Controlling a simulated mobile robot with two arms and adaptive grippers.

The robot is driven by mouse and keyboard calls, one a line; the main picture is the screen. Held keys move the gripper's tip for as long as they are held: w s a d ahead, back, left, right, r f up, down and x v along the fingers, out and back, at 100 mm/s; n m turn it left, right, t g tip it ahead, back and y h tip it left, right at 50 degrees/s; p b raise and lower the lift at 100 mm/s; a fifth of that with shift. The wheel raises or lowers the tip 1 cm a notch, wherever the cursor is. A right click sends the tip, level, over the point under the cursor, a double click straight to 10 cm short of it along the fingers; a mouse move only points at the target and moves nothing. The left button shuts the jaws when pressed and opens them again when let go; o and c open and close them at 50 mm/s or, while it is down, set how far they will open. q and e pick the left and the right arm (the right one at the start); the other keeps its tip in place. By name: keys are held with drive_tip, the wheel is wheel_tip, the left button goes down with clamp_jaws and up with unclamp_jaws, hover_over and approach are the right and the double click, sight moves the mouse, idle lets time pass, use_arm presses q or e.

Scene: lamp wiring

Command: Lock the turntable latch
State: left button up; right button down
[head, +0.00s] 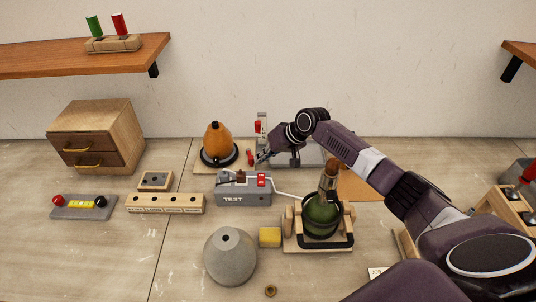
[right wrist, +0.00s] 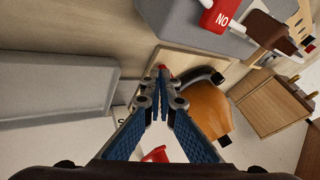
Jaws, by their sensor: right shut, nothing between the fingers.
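The turntable (head: 203,161) is a black round plate on a light wooden base, with an orange gourd-shaped body (head: 217,143) standing on it. In the right wrist view the gourd (right wrist: 208,108) and the black plate (right wrist: 204,76) lie right of the fingers. A small red piece, apparently the latch (head: 250,157), is at the base's right side. My right gripper (head: 259,161) is shut and empty, pointing down close beside it. In the right wrist view a red bit shows at the fingertips (right wrist: 162,72), partly hidden; I cannot tell whether they touch. My left gripper is not in view.
A grey TEST box (head: 240,196) with a red NO label stands just in front. A grey stand with a red piece (head: 262,127) rises behind my gripper. A green bottle in a wooden cradle (head: 320,211) and a grey cone (head: 230,257) stand nearer.

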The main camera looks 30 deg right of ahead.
drive_tip(key=shift+w+a+f+p, duration=0.15)
drive_tip(key=shift+a+p, duration=0.25)
drive_tip(key=shift+a, duration=0.6)
